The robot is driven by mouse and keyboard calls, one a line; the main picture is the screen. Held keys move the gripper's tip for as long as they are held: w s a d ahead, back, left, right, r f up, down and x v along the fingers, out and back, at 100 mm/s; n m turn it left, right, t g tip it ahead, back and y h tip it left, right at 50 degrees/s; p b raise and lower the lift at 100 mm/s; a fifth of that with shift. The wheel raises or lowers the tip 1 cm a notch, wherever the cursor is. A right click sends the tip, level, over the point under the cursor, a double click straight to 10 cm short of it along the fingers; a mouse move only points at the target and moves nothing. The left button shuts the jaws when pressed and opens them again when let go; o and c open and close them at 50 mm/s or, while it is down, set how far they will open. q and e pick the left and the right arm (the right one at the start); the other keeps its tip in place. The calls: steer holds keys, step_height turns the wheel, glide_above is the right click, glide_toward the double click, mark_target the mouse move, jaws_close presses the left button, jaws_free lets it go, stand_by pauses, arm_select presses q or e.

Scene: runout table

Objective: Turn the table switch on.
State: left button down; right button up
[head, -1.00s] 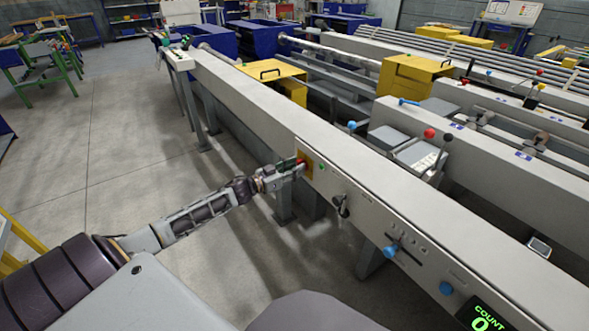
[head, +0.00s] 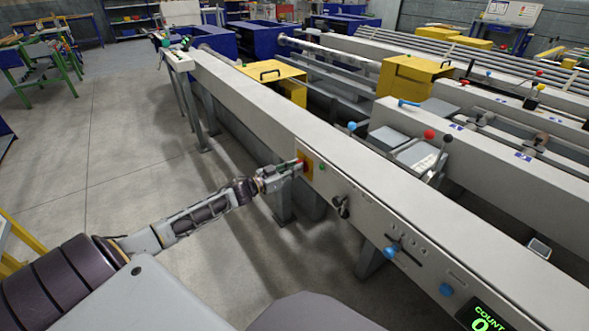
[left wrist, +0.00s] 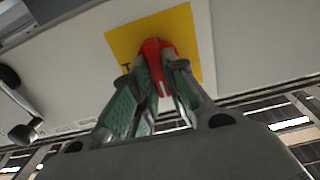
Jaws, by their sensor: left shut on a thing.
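The table switch is a red knob (left wrist: 157,58) on a yellow plate (left wrist: 190,32) on the side panel of the long grey table. In the head view the yellow plate (head: 309,158) shows at the table's near side, and the knob is mostly hidden by the gripper. My left gripper (head: 297,167) reaches it from the left. In the left wrist view the green-padded fingers of my left gripper (left wrist: 155,85) are shut on the red knob, one on each side. A small white mark shows on the knob between the fingers. My right gripper is not in view.
A small green button (head: 322,167) sits just right of the yellow plate. A black lever (head: 342,206), a blue knob (head: 390,251) and a green-lit count display (head: 482,316) are further along the panel. The floor (head: 120,150) left of the table is clear.

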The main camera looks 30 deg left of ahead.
arm_select(q)
steer(key=shift+m, duration=0.3)
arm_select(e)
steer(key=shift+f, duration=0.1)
arm_select(q)
steer(key=m+p, duration=0.1)
steer(key=m, duration=0.4)
steer(key=m+p, duration=0.1)
steer(key=m, duration=0.5)
steer(key=f+m+p, duration=0.1)
steer(key=m+p, duration=0.1)
steer(key=m, duration=0.4)
steer(key=shift+s+d, duration=0.2)
steer(key=shift+d, duration=0.2)
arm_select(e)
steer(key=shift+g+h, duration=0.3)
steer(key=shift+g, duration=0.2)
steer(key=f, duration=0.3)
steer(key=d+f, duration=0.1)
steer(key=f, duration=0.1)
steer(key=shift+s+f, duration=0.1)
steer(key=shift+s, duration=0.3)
arm_select(q)
steer(key=shift+m, duration=0.3)
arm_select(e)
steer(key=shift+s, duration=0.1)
